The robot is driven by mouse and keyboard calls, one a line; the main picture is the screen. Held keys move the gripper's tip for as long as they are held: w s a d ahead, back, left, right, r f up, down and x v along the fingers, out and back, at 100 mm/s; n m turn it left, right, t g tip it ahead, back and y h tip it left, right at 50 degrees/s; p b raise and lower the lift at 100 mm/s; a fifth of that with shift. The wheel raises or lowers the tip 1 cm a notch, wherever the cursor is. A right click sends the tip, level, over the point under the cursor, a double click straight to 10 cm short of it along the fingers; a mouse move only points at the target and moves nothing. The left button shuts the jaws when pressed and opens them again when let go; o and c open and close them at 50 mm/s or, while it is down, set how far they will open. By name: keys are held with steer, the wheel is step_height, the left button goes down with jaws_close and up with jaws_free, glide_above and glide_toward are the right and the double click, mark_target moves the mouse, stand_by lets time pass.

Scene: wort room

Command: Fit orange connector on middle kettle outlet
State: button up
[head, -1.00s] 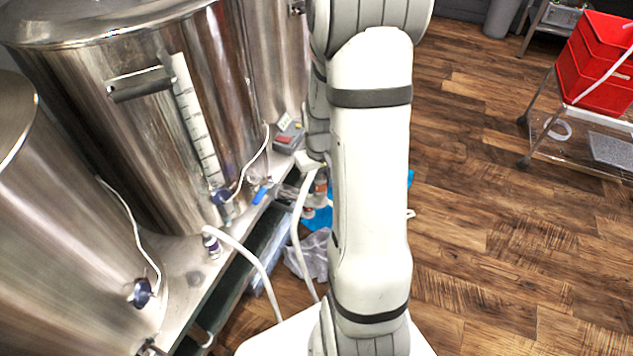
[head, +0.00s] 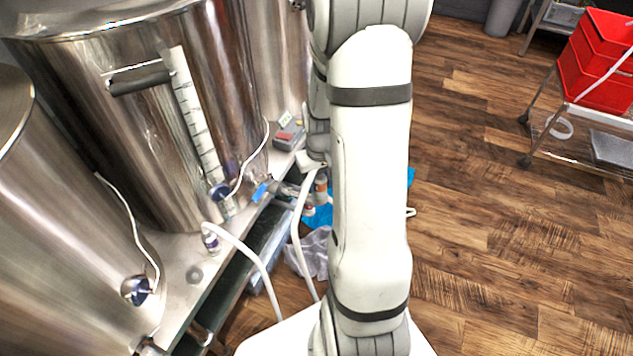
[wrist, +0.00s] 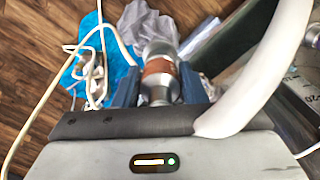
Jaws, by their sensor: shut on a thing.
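My gripper (wrist: 160,90) is shut on a metal connector with an orange band (wrist: 159,68), held between its blue fingers in the wrist view. In the head view the orange band (head: 321,184) shows beside my arm, which hides most of the gripper. The middle kettle (head: 130,130) is the large steel one with a white sight-gauge scale. Its outlet, with a blue handle (head: 260,191), is low on its right side. Grey metal parts (head: 287,189) show between that handle and the orange band. I cannot tell whether connector and outlet touch.
A purple-banded connector (head: 210,240) with a white hose stands on the kettle bench (head: 185,275). Another white hose (head: 298,235) hangs near my gripper and crosses the wrist view's right side (wrist: 262,80). Plastic bags (head: 312,252) lie below. Open floor (head: 500,240) is to the right.

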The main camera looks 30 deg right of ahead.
steer(key=shift+f+b, duration=0.55)
steer(key=shift+f, duration=0.2)
steer(key=o, duration=1.1)
steer(key=shift+r, duration=0.1)
steer(key=shift+o, duration=0.2)
steer(key=shift+r+p, duration=0.95)
steer(key=shift+r, duration=3)
steer(key=s+a+r+t+p, duration=0.1)
steer(key=s+a+r+p, duration=0.3)
steer(key=r, duration=0.4)
steer(key=s+a+r+p, duration=0.4)
steer(key=a+r, duration=0.1)
steer(key=r, duration=0.4)
steer(key=s+a+r+n+t+p, duration=0.1)
steer(key=s+a+r+p, duration=0.3)
steer(key=r, duration=0.4)
steer(key=shift+a+r+t+p, duration=0.15)
steer(key=shift+r+t+p, duration=0.15)
steer(key=shift+r, duration=0.05)
